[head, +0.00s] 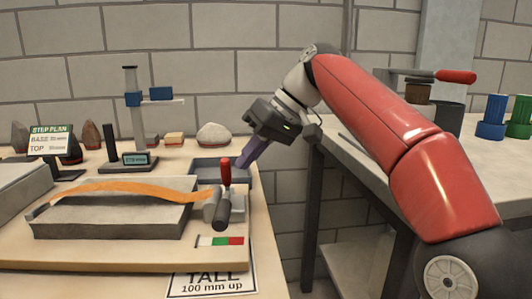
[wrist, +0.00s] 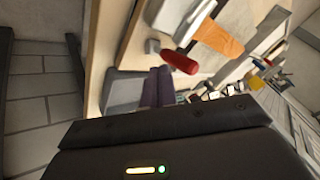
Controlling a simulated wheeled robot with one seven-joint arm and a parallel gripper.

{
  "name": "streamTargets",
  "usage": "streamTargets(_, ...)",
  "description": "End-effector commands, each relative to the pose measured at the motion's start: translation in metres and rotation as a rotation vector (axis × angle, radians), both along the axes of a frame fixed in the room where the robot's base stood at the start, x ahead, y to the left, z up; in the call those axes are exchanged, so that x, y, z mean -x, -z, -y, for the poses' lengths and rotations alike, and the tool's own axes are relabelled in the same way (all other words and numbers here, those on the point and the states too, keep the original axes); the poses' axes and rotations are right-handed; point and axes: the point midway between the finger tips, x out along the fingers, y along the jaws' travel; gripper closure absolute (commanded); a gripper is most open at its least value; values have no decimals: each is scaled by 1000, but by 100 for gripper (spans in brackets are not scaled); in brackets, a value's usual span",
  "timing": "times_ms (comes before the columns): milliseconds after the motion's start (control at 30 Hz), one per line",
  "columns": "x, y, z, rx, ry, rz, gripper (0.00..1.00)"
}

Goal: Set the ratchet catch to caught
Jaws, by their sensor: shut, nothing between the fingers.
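A ratchet unit (head: 211,204) sits at the right end of the sandbed (head: 110,221), where the orange strap (head: 130,188) ends. A red-tipped lever (head: 225,172) stands upright on it, and a dark grey handle (head: 223,211) sticks out in front. I cannot tell for sure which part is the catch, or its setting. My gripper (head: 242,164) has purple fingers, shut and empty, pointing down just right of and behind the red lever, apparently apart from it. In the wrist view the fingers (wrist: 157,88) are just beside the red tip (wrist: 180,62).
A grey tray (head: 208,166) lies behind the ratchet. A white, green and red gauge strip (head: 220,241) is on the front right of the board. A post stand (head: 132,110), stones and a step plan card (head: 51,142) stand behind. A second table (head: 350,150) is at right.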

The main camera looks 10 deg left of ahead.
Motion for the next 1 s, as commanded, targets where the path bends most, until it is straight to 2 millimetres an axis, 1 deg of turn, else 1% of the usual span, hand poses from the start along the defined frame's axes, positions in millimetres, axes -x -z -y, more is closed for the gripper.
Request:
streamTargets(133, 6, 2, -6, 0, 0, 0, 100)
streamTargets(500, 7, 2, -7, -1, 1, 4, 100)
streamTargets(700, 18, 10, -12, -15, 1, 96, 100)
streamTargets(833, 21, 9, -13, -25, -3, 141, 100)
streamTargets(1000, 22, 7, -13, -26, -8, 147, 100)
